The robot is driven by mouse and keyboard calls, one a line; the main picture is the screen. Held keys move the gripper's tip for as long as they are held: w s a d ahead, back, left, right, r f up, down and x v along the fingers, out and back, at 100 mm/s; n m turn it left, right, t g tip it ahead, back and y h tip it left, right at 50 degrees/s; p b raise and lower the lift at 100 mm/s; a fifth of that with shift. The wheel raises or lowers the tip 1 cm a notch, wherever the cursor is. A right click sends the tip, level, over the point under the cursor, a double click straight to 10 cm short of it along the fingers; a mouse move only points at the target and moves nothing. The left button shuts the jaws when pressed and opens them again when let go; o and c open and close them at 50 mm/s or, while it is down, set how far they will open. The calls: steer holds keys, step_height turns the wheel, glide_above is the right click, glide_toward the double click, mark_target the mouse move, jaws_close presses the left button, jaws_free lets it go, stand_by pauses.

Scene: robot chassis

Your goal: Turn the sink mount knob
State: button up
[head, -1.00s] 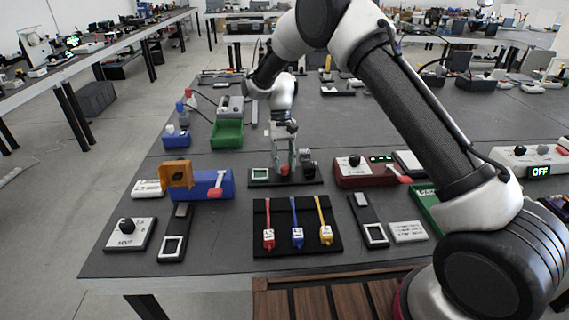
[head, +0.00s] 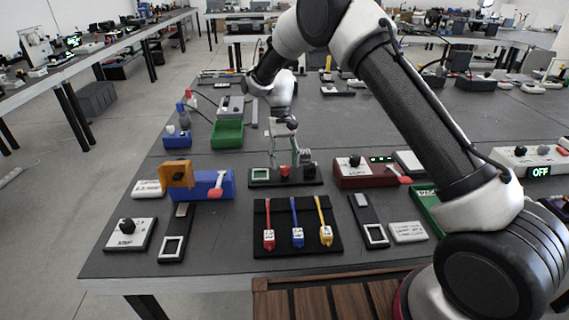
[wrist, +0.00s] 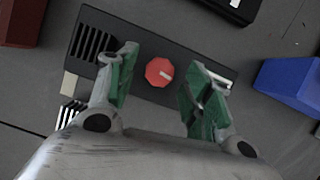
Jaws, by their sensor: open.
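The sink mount (head: 307,184) is a flat black base at mid-table in the head view, with a dark finned block (wrist: 88,43) at one end and a pale-framed panel (head: 260,175) at the other. Its red round knob (wrist: 159,72) has a white pointer mark. The knob (head: 285,171) is also visible in the head view. My gripper (wrist: 162,84) is open, with its green-padded fingers on either side of the knob and a gap on both sides. In the head view my gripper (head: 286,166) points down over the mount. Fingertip height against the knob is unclear.
A blue box with an orange frame (head: 176,174) stands left of the mount. A dark red box (head: 358,178) stands close on the right. A black tray (head: 265,218) with red, blue and yellow tools lies in front. A green bin (head: 227,133) is behind left.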

steer(key=v, duration=1.1)
steer(key=shift+d, duration=0.1)
